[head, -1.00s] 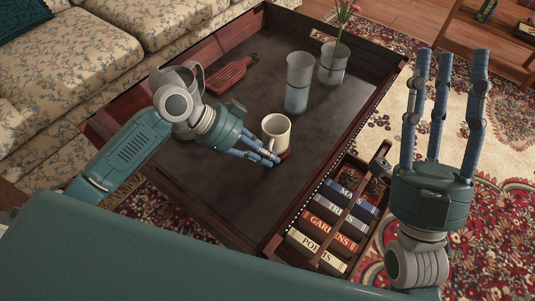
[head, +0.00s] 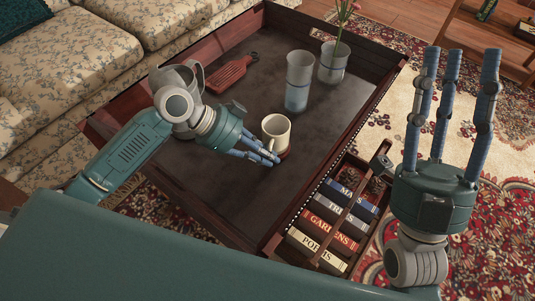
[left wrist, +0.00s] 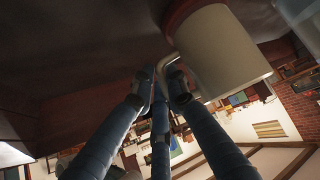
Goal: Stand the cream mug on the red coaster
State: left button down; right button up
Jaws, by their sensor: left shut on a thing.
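The cream mug (head: 275,128) is upright over the red coaster (head: 285,153), whose edge shows below the mug at the right. My left gripper (head: 270,157) is at the mug's near side, its fingers closed together. In the left wrist view the mug (left wrist: 222,50) appears upside down, with its handle (left wrist: 168,65) between the fingertips and the reddish coaster (left wrist: 178,14) against its base. I cannot tell whether the mug's full weight rests on the coaster. My right gripper (head: 458,55) is raised at the right, its fingers spread and empty.
A book rack (head: 331,225) lines the right edge. The table's near middle is clear.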

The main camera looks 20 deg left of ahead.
pick_arm(q)
jog(key=shift+f, duration=0.25)
dwell(0.6)
jog(key=c, duration=1.6)
grip_release()
jog(key=shift+c, duration=0.2)
jog(key=shift+a, duration=0.1)
jog(key=v, duration=1.2)
